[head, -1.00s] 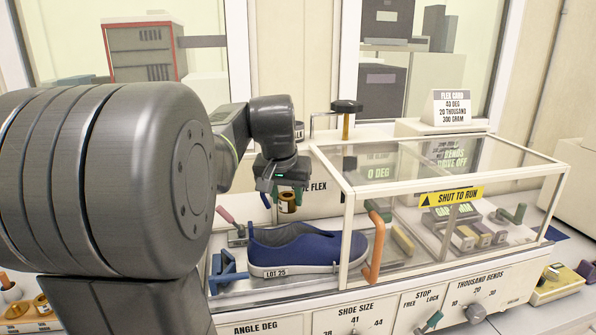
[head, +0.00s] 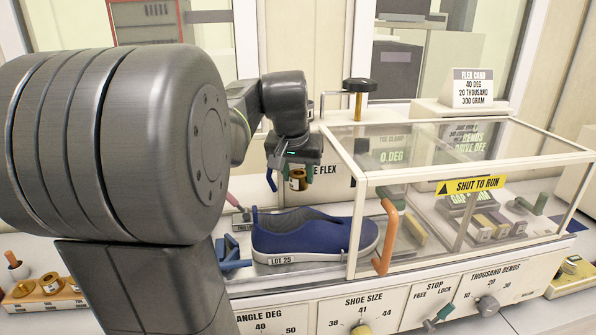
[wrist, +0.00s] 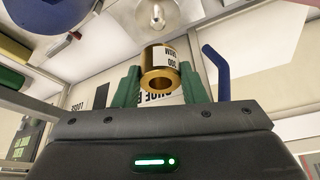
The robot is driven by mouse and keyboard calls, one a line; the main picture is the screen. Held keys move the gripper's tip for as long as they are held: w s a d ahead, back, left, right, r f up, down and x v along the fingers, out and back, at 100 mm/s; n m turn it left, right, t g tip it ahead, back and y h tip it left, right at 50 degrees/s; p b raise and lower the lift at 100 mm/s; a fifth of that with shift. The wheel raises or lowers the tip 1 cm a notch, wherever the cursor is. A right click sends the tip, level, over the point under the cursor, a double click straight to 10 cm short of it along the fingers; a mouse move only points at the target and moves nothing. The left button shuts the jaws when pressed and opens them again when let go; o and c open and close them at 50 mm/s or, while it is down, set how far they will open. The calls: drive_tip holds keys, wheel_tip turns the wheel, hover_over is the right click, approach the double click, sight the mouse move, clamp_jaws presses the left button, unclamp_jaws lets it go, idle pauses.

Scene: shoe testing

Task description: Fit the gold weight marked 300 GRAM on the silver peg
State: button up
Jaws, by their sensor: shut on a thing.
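A round, shiny silver part (wrist: 153,13) shows beyond the weight at the top of the wrist view. It may be the silver peg seen nearly end-on, but I cannot tell. I cannot make out the peg in the head view.
A blue bent bar (wrist: 217,72) stands close beside the fingers. A clear guard box (head: 460,140) with an orange handle (head: 387,238) is right of my gripper. A black knob (head: 360,85) stands behind. More gold weights (head: 50,283) lie on a rack at lower left.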

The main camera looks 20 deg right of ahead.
sight(297, 188)
drive_tip(key=shift+f+b, duration=1.55)
drive_tip(key=shift+f, duration=0.95)
drive_tip(key=shift+f+b, duration=0.85)
drive_tip(key=shift+f, duration=0.8)
drive_tip(key=o, duration=1.2)
drive_tip(key=shift+o, duration=0.2)
drive_tip(key=shift+r, duration=0.1)
drive_tip(key=v, duration=1.3)
drive_tip(key=shift+r+b, duration=0.3)
drive_tip(key=shift+b, duration=0.1)
drive_tip(key=shift+s, duration=0.1)
drive_tip(key=p+x, duration=0.1)
drive_tip(key=x, duration=1.2)
drive_tip(key=shift+f, duration=0.35)
drive_tip(key=shift+r, duration=0.45)
